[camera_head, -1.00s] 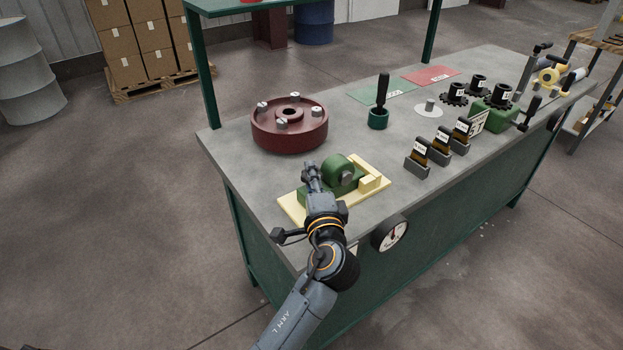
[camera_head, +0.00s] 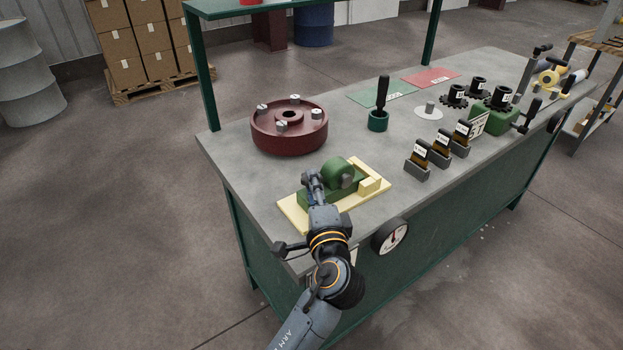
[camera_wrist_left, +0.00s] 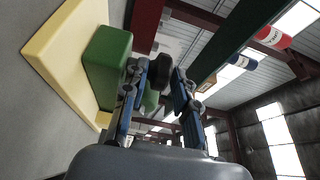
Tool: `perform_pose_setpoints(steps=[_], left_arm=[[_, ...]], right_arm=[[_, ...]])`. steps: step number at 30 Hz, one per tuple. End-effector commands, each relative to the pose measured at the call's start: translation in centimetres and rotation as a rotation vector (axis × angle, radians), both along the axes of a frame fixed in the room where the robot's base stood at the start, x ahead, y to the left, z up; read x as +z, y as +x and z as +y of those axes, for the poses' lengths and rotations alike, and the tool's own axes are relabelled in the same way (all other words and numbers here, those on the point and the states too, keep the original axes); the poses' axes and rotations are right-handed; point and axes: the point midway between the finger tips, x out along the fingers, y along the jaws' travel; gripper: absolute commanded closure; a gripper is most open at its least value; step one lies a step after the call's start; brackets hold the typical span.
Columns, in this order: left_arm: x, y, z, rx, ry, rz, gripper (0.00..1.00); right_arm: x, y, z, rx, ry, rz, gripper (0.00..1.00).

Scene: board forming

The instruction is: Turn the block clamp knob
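The block clamp is a green body with a round green upper part (camera_head: 338,172) on a cream base plate (camera_head: 293,213), near the table's front left corner. Its green block (camera_wrist_left: 107,62) also shows in the left wrist view. A dark rounded knob (camera_wrist_left: 160,72) shows there between the two fingertips of my left gripper (camera_wrist_left: 160,88). The fingers are partly apart, one on each side of it; I cannot tell whether they touch it. In the head view my left gripper (camera_head: 313,181) is at the clamp's left end and hides the knob. My right gripper is out of view.
A dark red round flange (camera_head: 289,138) with several bolts stands behind the clamp. A gauge (camera_head: 391,237) is on the table's front edge. Small labelled holders (camera_head: 417,172), a green socket with a black handle (camera_head: 378,119) and gears are to the right. Table left of the clamp is clear.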

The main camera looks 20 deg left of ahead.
Motion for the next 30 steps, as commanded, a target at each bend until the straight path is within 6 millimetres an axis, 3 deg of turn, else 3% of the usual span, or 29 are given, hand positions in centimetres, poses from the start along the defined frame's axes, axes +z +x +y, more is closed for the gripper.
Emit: perform_pose_setpoints(steps=[6,13,30], left_arm=[[-0.2,-4.4,-2.3,-0.002,-0.002,0.004,0.72],[-0.1,-7.5,-3.8,0.0,-0.001,0.002,0.72],[-0.5,-8.2,-4.4,-0.007,-0.001,0.009,0.72]], right_arm=[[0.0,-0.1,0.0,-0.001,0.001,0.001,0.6],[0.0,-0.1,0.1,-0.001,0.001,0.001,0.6],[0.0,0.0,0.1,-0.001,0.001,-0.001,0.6]])
